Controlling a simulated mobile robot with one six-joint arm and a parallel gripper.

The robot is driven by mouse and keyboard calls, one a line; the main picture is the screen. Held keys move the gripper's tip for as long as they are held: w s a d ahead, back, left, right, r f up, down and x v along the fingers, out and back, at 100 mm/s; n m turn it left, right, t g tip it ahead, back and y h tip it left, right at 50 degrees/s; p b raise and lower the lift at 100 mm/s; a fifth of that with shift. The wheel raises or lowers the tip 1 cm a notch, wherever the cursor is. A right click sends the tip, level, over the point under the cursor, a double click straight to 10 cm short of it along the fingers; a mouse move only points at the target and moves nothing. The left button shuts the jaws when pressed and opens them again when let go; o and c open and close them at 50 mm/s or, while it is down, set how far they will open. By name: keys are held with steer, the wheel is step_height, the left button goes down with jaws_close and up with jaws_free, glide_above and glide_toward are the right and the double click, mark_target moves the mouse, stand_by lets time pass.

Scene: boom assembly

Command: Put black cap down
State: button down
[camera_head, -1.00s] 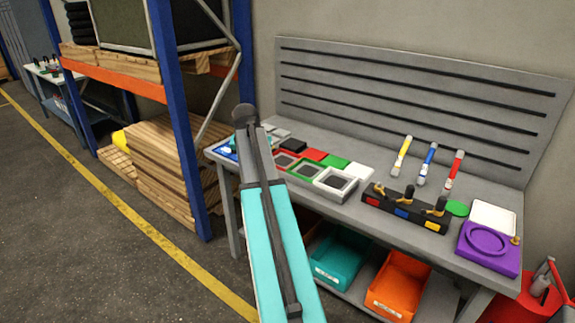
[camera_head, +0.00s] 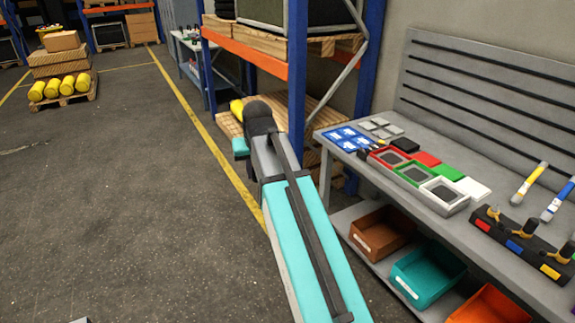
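A flat black square piece (camera_head: 404,145), which looks like the black cap, lies on the grey workbench (camera_head: 420,180) behind the red cap (camera_head: 426,159). My arm reaches up the middle of the picture, left of the bench and apart from the black piece. My gripper's fingers do not show; the far end of the arm hides them. I cannot see whether they hold anything.
Green (camera_head: 444,173) and white (camera_head: 470,187) caps lie beside several open square boxes. Blue cards (camera_head: 350,138) and small grey squares lie at the bench's far end. A block with knobs (camera_head: 520,240) stands nearer. Bins fill the lower shelf.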

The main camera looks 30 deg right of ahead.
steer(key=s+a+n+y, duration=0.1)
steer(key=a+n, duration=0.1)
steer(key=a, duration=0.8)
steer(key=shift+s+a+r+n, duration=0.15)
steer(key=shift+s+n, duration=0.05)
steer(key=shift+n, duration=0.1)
